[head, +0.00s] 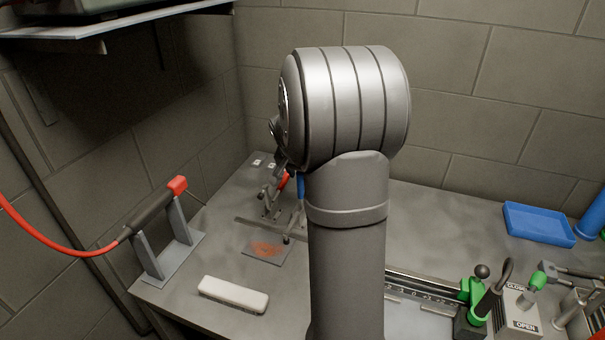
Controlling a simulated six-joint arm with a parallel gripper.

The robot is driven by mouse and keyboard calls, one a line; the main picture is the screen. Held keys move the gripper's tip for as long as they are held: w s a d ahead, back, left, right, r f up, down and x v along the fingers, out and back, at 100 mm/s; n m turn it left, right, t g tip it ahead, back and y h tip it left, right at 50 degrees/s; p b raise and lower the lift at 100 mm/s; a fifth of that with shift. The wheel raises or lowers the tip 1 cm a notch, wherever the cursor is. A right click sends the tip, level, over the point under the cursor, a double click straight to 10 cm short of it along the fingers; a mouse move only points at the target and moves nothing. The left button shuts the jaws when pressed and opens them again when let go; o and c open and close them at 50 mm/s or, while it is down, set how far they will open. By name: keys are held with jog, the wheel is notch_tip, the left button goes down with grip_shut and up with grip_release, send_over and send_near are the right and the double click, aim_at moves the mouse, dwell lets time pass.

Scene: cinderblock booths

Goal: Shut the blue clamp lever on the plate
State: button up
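The blue clamp lever (301,185) shows only as a narrow blue strip at the left edge of my arm, which covers the rest of it. A red lever (283,181) stands just to its left, above grey metal clamp parts (268,199). The clamps stand on a dark grey plate (250,223) on the bench. I cannot tell how far the blue lever is tilted. My gripper is not visible; my large grey arm links fill the middle of the head view.
A small plate with an orange-brown patch (267,249) lies in front. A white block (233,294), a stand holding a black-and-red tool (158,212) with a red hose, a blue tray (538,223) and a green-handled clamp (474,296) are around. A shelf (105,22) hangs upper left.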

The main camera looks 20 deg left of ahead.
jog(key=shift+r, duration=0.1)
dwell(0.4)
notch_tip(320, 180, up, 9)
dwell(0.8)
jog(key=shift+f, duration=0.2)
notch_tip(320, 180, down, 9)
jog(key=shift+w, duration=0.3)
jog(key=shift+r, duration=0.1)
